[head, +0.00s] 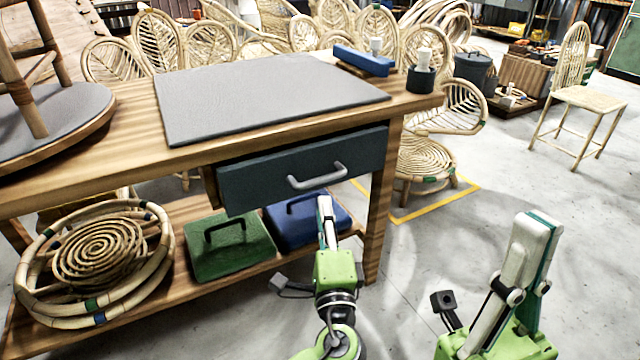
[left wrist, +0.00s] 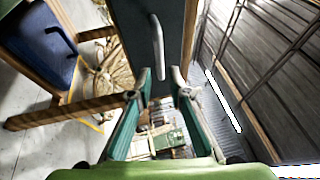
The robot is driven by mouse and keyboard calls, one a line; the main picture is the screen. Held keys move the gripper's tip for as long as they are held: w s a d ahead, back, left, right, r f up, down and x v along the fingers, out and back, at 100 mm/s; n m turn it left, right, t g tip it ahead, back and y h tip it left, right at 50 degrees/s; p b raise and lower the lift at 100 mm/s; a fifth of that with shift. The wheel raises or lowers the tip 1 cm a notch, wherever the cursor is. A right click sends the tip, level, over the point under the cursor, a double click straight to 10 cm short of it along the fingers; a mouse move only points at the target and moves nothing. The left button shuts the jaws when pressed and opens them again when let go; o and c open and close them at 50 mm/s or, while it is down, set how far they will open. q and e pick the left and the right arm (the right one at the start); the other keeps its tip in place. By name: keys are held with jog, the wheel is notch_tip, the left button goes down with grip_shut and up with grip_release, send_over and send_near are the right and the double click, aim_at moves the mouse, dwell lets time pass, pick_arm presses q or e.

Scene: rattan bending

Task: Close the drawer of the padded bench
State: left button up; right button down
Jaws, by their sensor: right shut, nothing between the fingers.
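The padded bench (head: 130,135) has a wooden frame and a grey pad on top. Its dark blue-grey drawer (head: 260,180) stands out a little from the frame, with a strip of its wooden side showing at the left. The drawer's light grey handle (head: 318,178) also shows in the left wrist view (left wrist: 158,48). My left gripper (head: 324,202) is just below and in front of the handle. In the left wrist view its fingers are apart and empty, with the handle lying ahead between the tips. My right gripper (head: 540,218) points up, shut and empty, well right of the bench.
On the lower shelf are a green case (head: 230,250), a blue case (head: 290,232) and rattan rings (head: 95,265). A blue tool (head: 363,62) and a dark cup (head: 421,80) stand on the bench top. A rattan chair (head: 595,98) is far right.

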aim_at(320, 183)
pick_arm(q)
jog(key=b+x, duration=0.2)
jog(key=x, duration=0.7)
jog(key=shift+w+a, duration=0.1)
jog(key=shift+w, duration=0.25)
grip_shut()
